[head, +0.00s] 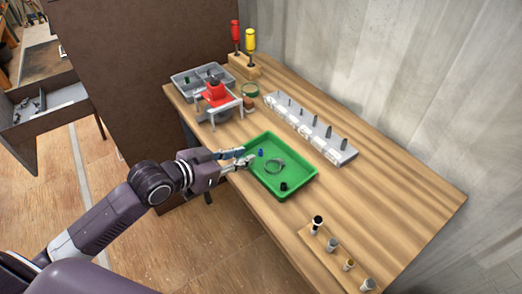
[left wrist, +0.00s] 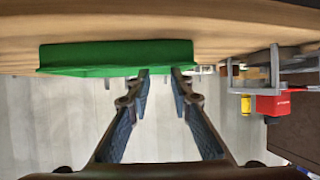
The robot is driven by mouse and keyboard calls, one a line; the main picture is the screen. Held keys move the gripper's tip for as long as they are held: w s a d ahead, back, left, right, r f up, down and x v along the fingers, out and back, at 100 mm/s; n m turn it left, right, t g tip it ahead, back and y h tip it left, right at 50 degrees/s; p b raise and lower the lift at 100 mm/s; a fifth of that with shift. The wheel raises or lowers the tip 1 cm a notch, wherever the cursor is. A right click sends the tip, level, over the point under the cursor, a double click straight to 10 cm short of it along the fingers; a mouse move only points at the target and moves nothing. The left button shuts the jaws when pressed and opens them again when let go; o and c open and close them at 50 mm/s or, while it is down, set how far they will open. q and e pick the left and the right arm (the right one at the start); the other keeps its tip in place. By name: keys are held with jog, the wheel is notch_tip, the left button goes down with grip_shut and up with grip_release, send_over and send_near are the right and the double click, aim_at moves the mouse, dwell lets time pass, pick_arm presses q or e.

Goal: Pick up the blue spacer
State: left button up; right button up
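The blue spacer (head: 261,152) is small and sits inside the green tray (head: 308,181), near its far-left corner. My left gripper (head: 247,156) is open and empty at the left edge of the tray, with its fingertips a short way left of the spacer. In the left wrist view both fingers (left wrist: 161,73) are apart and point at the green tray (left wrist: 115,53). The spacer cannot be made out in that view. My right gripper is not in view.
A ring (head: 275,167) and a black part (head: 283,187) lie in the same tray. A red device on a grey stand (head: 216,96) stands behind my left gripper. A grey rack with pegs (head: 312,128) is to the right.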

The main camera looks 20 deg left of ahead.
aim_at(259, 151)
pick_arm(q)
jog(key=shift+x, duration=0.75)
jog(key=shift+w+d+f+p, duration=0.1)
jog(key=shift+w+d+p, duration=0.25)
jog(key=shift+w, duration=0.25)
jog(key=x, duration=0.4)
jog(key=shift+f+p, duration=0.1)
jog(key=shift+p, duration=0.3)
jog(key=c, duration=0.4)
